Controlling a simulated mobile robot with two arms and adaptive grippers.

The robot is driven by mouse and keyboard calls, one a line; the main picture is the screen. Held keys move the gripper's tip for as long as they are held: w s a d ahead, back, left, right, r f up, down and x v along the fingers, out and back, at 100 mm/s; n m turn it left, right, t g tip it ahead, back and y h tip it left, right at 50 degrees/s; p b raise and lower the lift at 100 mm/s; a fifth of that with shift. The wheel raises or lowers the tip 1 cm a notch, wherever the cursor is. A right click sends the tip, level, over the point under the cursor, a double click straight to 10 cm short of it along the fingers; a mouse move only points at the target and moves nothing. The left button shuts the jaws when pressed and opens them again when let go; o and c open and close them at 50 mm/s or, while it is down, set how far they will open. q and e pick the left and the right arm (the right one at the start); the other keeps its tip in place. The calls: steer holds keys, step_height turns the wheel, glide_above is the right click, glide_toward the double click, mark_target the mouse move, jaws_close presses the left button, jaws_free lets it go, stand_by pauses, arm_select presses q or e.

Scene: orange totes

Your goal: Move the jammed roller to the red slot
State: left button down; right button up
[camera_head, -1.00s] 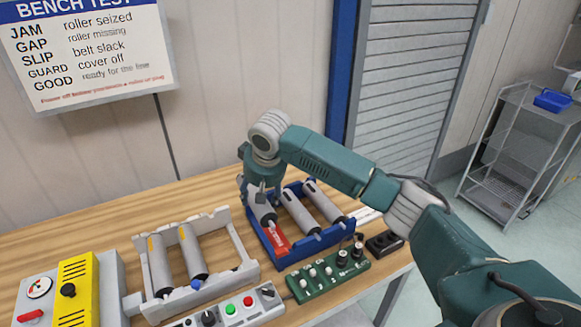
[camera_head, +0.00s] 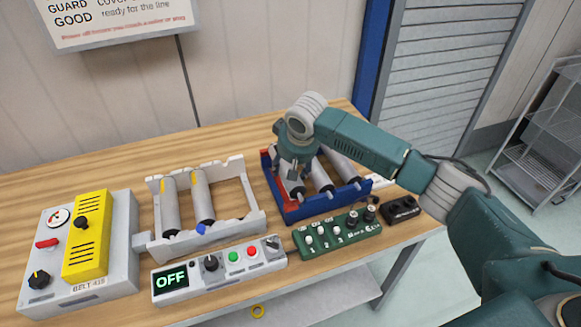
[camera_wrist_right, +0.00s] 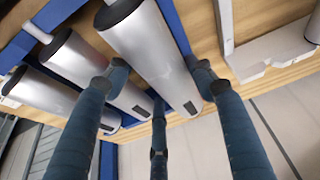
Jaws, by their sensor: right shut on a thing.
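My right gripper (camera_head: 290,160) is shut on a grey roller (camera_head: 297,190) at the left side of the blue tray (camera_head: 328,206), over the red slot (camera_head: 273,177). In the right wrist view, the fingers of my right gripper (camera_wrist_right: 160,78) lie on both sides of the silver roller (camera_wrist_right: 150,40). The roller is low in the tray, roughly in line with its neighbours. I cannot tell whether its ends rest fully in the slot. The gripper hides much of the roller and slot. My left gripper is not in view.
Two other grey rollers (camera_head: 320,178) lie close on the right in the blue tray. A white conveyor frame (camera_head: 254,195) holds two rollers and has an open space on its right. A control box reading OFF (camera_head: 215,268) and a green switch panel (camera_head: 335,238) stand in front.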

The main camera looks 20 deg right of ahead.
steer(key=shift+f, duration=0.15)
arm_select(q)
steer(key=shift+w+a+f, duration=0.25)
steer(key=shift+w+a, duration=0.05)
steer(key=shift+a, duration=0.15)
arm_select(e)
steer(key=shift+f, duration=0.2)
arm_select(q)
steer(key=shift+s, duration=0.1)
arm_select(e)
steer(key=shift+f, duration=0.5)
steer(key=shift+f, duration=0.1)
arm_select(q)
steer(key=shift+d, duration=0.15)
arm_select(e)
steer(key=shift+f, duration=0.25)
